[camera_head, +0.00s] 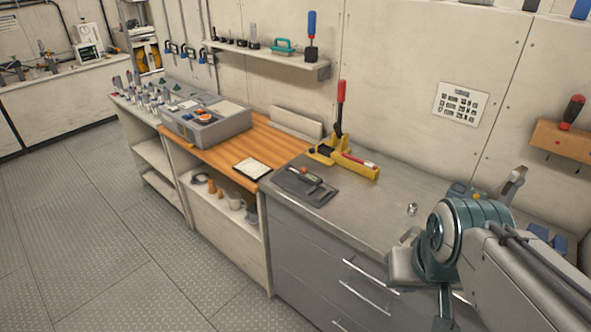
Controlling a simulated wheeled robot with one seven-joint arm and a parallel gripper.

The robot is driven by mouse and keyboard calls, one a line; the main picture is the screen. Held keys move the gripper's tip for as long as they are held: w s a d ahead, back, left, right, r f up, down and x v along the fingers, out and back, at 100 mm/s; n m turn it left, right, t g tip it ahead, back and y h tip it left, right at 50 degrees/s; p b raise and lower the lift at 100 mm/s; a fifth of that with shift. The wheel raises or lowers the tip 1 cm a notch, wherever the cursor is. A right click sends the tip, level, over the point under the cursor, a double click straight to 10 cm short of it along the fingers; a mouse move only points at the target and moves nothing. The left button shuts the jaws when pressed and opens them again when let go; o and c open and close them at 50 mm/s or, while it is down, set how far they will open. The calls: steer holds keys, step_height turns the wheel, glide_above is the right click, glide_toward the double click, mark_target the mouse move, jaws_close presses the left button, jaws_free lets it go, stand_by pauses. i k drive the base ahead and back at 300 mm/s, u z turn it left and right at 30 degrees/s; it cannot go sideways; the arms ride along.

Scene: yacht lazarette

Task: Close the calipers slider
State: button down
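A dark flat mat or tray (318,197) lies on the grey metal worktop, left of my arm. A small slim tool (306,180) with an orange-red part lies on it. It is too small to tell whether this is the calipers, and I cannot make out a slider or its position. My arm, with a teal joint, reaches in from the lower right over the worktop's right end. It is well apart from the mat. I cannot make out any gripper fingers.
A yellow tool with an upright red handle (341,92) stands behind the mat. A small metal cup (412,209) stands near my arm. A grey box (207,128) and a pale pad (252,168) rest on the wooden top. The metal worktop's middle is clear.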

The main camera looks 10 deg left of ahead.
mark_target(305, 176)
steer(key=k, duration=1.1)
steer(key=u, duration=0.75)
steer(key=i, duration=2.05)
steer(key=z, duration=0.7)
